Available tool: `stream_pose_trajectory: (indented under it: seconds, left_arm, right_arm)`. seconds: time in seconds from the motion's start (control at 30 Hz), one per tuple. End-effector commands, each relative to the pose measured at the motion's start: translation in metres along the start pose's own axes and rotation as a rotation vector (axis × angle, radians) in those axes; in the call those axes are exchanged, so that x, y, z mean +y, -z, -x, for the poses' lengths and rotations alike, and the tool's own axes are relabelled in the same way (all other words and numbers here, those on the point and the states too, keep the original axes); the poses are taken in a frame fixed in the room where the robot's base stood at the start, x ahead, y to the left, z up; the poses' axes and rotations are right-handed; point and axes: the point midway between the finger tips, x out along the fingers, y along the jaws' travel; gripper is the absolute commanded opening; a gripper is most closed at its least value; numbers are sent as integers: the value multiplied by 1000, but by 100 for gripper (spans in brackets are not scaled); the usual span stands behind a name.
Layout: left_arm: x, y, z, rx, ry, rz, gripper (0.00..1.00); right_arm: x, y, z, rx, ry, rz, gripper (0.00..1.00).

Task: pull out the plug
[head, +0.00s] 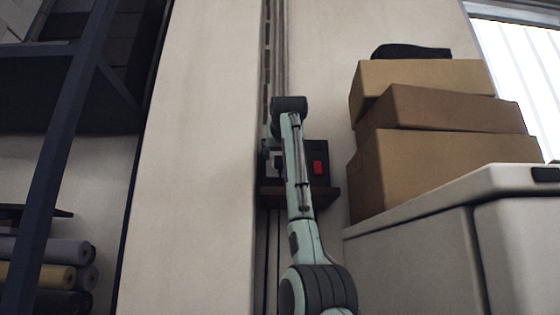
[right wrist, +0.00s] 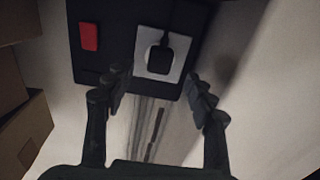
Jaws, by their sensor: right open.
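The black plug (right wrist: 158,57) sits in a light grey socket plate (right wrist: 183,42) on a dark panel (right wrist: 112,22), with a dark cord running up from it. My right gripper (right wrist: 158,78) is open, its fingers apart on either side and a little below the plug in the right wrist view. I see no finger closed on the plug. In the head view the dark panel (head: 318,149) is on the wall behind my right arm, which hides part of it and most of the right gripper (head: 270,152). My left gripper is not in view.
A red switch (right wrist: 89,37) is beside the socket on the panel; it also shows in the head view (head: 319,168). Stacked cardboard boxes (head: 440,165) stand on a pale cabinet (head: 410,250) at right. A dark rack (head: 62,150) is at left.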

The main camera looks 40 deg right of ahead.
Motion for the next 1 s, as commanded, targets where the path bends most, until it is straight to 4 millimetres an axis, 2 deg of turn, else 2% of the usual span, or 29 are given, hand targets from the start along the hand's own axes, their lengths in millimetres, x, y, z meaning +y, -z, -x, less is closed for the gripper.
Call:
stream_pose_trajectory:
  seconds: [0.2, 0.53, 1.0]
  left_arm:
    - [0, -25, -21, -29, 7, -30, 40]
    - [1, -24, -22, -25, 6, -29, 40]
    - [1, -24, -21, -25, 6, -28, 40]
  right_arm:
    - [0, 0, -15, -3, 0, 0, 55]
    - [0, 0, -48, -1, 0, 0, 55]
    - [0, 0, -53, 1, 0, 0, 55]
